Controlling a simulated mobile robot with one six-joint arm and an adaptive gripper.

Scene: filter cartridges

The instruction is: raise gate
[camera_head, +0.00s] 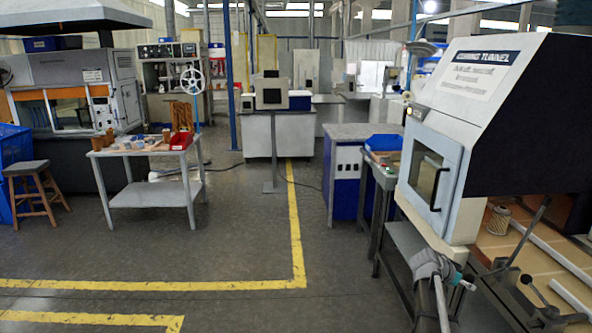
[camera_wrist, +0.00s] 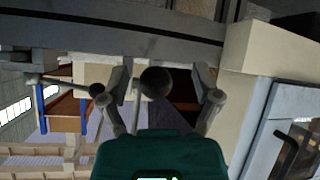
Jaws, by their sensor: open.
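The curing tunnel (camera_head: 470,120) stands at the right in the head view. Its pale blue front door (camera_head: 431,175) with a dark window and handle looks shut; it also shows at the right of the wrist view (camera_wrist: 262,150). I cannot tell whether this door is the gate. My gripper (camera_head: 471,286) is low in front of the tunnel. In the wrist view my gripper (camera_wrist: 163,85) is open, its fingers apart. A dark round knob (camera_wrist: 155,80) on a pale rod appears between the fingers; I cannot tell whether they touch it.
A ribbed filter cartridge (camera_head: 499,221) stands on the tan surface beside the tunnel. Rods and a black ball knob (camera_head: 527,280) are at the lower right. The floor (camera_head: 225,240) at left centre is clear.

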